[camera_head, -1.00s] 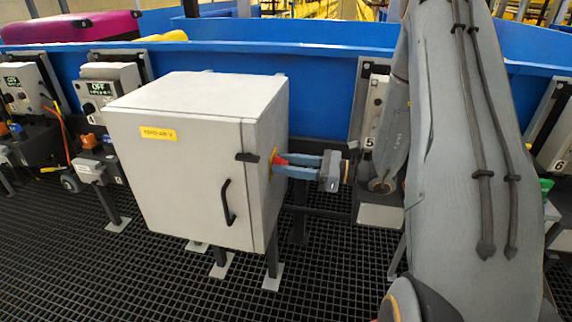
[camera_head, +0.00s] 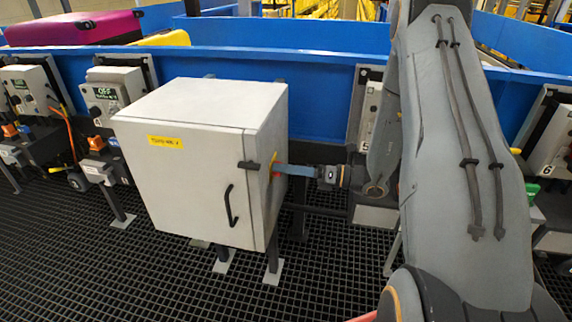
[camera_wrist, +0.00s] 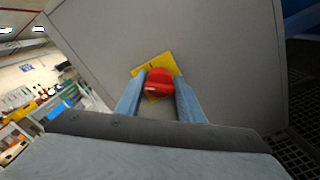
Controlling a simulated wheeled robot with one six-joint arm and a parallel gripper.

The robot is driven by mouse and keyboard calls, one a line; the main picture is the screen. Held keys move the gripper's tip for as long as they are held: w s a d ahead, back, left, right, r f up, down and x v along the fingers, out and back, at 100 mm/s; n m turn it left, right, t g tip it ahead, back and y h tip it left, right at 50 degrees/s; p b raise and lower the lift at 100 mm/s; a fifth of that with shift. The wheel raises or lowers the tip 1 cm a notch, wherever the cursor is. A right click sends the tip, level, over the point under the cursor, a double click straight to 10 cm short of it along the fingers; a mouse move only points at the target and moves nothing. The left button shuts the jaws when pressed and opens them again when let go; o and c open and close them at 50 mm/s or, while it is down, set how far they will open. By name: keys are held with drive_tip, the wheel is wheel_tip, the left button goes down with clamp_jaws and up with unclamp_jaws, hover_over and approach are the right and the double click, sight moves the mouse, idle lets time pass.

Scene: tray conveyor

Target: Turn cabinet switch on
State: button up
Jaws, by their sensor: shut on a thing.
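The grey cabinet (camera_head: 190,170) stands on legs with its black-handled door shut. Its switch, a red knob (camera_wrist: 157,84) on a yellow plate (camera_wrist: 166,65), is on the cabinet's right side wall. My gripper (camera_wrist: 158,90) is shut on the red knob, one blue-grey finger on each side of it. In the wrist view the yellow plate looks tilted, as does the cabinet wall. In the head view my gripper (camera_head: 276,170) reaches the side wall from the right, and its fingers hide most of the knob there.
A blue conveyor wall (camera_head: 330,75) runs behind the cabinet. Control boxes stand along it, one showing OFF (camera_head: 105,92). A magenta suitcase (camera_head: 75,28) lies on the conveyor. Dark grating (camera_head: 150,280) covers the floor and is open in front of the cabinet.

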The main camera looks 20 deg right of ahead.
drive_tip(key=m+p, duration=0.2)
drive_tip(key=m, duration=0.3)
drive_tip(key=shift+m, duration=0.3)
drive_tip(key=m+p, duration=0.1)
drive_tip(key=m, duration=0.3)
drive_tip(key=shift+w+f+m, duration=0.1)
drive_tip(key=shift+f+m, duration=0.05)
drive_tip(key=shift+m, duration=0.25)
drive_tip(key=shift+p, duration=0.3)
drive_tip(key=o, duration=1)
drive_tip(key=shift+o, duration=0.2)
drive_tip(key=b+v, duration=0.1)
drive_tip(key=v, duration=0.7)
drive_tip(key=shift+w, duration=0.1)
